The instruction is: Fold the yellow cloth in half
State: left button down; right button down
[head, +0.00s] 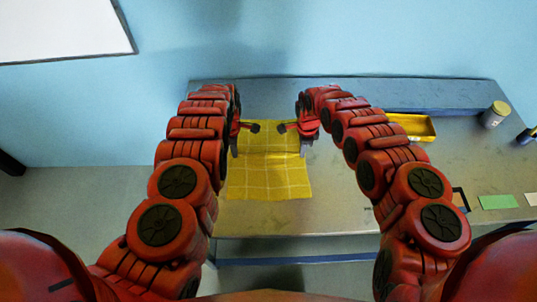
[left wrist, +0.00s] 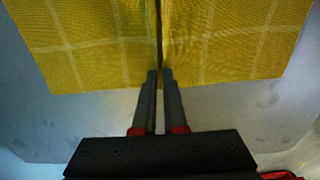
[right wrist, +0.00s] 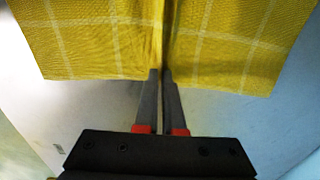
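The yellow cloth (head: 268,178) with pale grid lines lies on the grey table, its near part flat and its far part running up between my two grippers. My left gripper (head: 236,150) is at the cloth's left side toward the far edge. In the left wrist view its fingers (left wrist: 160,75) are closed together on the cloth (left wrist: 90,40), which is pinched into a crease. My right gripper (head: 303,148) is at the right side. In the right wrist view its fingers (right wrist: 160,75) are closed on the cloth (right wrist: 90,40), also creased there.
The grey table (head: 340,205) is bare around the cloth's near edge. To the right are a yellow tray (head: 412,126), a jar (head: 495,114), a dark cylinder (head: 527,136) and a green card (head: 498,202). A blue wall stands behind.

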dwell(0.6)
